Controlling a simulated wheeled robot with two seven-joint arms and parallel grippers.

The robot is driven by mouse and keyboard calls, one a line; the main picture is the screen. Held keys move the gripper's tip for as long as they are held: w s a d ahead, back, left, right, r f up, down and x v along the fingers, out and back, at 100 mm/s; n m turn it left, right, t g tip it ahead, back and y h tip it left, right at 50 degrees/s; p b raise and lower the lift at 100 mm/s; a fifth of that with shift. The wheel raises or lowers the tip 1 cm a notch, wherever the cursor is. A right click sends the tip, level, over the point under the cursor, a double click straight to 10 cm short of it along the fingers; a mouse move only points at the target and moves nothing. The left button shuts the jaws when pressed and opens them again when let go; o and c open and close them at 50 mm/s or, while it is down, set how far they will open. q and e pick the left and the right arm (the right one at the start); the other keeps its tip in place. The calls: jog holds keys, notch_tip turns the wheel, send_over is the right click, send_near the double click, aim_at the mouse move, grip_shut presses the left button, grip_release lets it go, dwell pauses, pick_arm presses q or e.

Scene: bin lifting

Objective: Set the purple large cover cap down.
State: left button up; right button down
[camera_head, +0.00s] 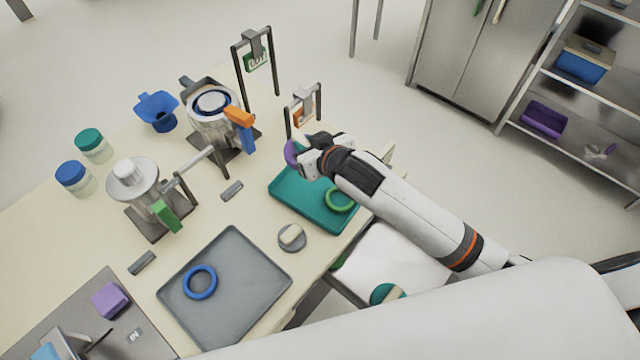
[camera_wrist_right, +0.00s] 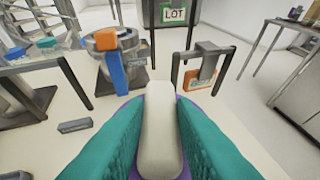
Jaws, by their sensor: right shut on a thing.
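The purple large cover cap (camera_head: 291,153) is in my right gripper (camera_head: 304,160), raised over the back left edge of the teal tray in the head view. In the right wrist view the teal fingers of the right gripper (camera_wrist_right: 160,110) are shut on the cap's pale knob (camera_wrist_right: 160,130). Purple edges show behind the fingers there; most of the disc is hidden. A gap between the cap and what is below it cannot be judged. My left gripper is not in view.
The teal tray (camera_head: 309,207) holds a green ring (camera_head: 340,199). A small grey cap (camera_head: 291,240) with a pale knob lies in front of it. A grey tray (camera_head: 241,291) holds a blue ring (camera_head: 200,282). Metal pots (camera_head: 212,122) and a small stand (camera_head: 318,101) are nearby.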

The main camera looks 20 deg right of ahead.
notch_tip(320, 180, down, 10)
jog(key=shift+f+p, duration=0.1)
jog(key=shift+p, duration=0.3)
jog(key=shift+f, duration=0.15)
jog(key=c, duration=1.2)
grip_release()
jog(key=shift+r, duration=0.25)
jog(key=b+v, duration=0.1)
jog(key=v, duration=1.1)
jog(key=shift+f, duration=0.1)
